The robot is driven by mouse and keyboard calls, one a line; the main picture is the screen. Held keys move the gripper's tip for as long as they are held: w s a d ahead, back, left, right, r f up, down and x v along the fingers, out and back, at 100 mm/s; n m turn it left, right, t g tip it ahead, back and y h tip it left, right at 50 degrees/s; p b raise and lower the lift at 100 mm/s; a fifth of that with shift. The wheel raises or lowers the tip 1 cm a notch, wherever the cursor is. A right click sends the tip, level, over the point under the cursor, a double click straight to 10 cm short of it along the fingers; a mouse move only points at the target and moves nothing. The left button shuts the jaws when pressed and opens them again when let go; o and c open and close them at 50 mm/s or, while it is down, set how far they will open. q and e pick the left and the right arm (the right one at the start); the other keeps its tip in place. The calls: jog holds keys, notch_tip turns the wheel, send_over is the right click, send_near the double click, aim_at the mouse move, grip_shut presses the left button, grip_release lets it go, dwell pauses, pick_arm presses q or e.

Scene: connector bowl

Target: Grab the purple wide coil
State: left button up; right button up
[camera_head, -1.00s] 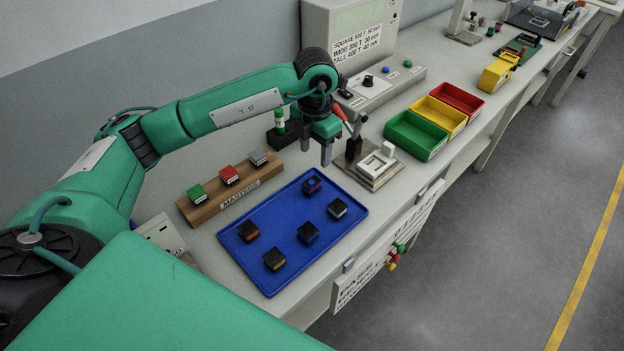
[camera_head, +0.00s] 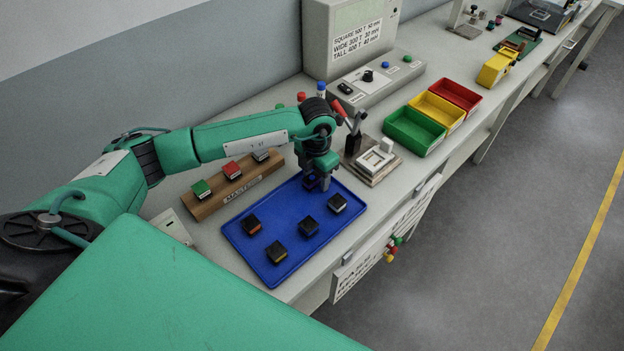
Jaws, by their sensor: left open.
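The blue tray (camera_head: 268,216) holds several small dark coils. The coil at the tray's far end (camera_head: 310,181) shows a blue or violet tint and is partly hidden by my left gripper (camera_head: 318,184). My left gripper is open and points down right at this coil; I cannot tell whether its fingers straddle or touch it. Another dark coil (camera_head: 308,227) in the middle of the tray has a bluish side. I cannot tell for sure which coil is the purple wide one. My right gripper is not in view.
Other coils lie at the tray's left (camera_head: 251,223), front (camera_head: 277,252) and right (camera_head: 337,203). A wooden block (camera_head: 238,186) with three coloured masters stands behind the tray. A fixture with a lever (camera_head: 375,162) and green, yellow and red bins (camera_head: 414,131) stand to the right.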

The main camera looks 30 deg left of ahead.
pick_arm(q)
jog(key=c, duration=1.1)
jog(key=shift+r, duration=0.15)
